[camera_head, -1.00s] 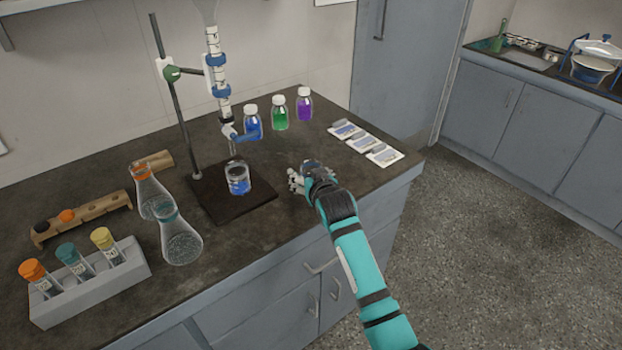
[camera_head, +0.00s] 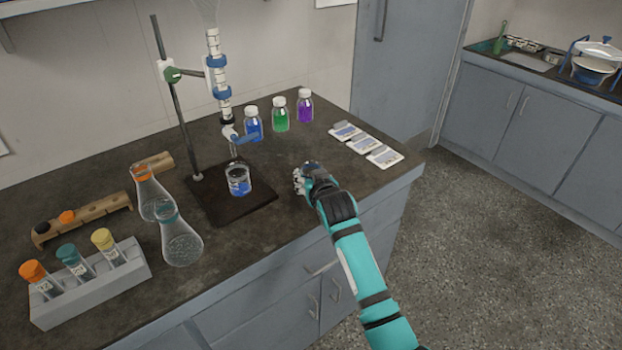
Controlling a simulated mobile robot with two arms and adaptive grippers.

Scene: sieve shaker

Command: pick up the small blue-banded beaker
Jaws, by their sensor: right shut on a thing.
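A clear glass beaker with blue on its lower part (camera_head: 238,181) stands upright on the dark base plate of the burette stand, under the burette tip. My right gripper (camera_head: 299,182) is low over the bench, to the right of that plate and apart from this beaker. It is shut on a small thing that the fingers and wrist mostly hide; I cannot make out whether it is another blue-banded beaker. My left gripper is not in view.
The burette stand (camera_head: 181,110) rises left of the gripper. Blue (camera_head: 253,125), green (camera_head: 280,115) and purple (camera_head: 305,107) bottles stand behind. Flat white packets (camera_head: 366,145) lie to the right. Two flasks (camera_head: 180,244) and a tube rack (camera_head: 92,285) stand left.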

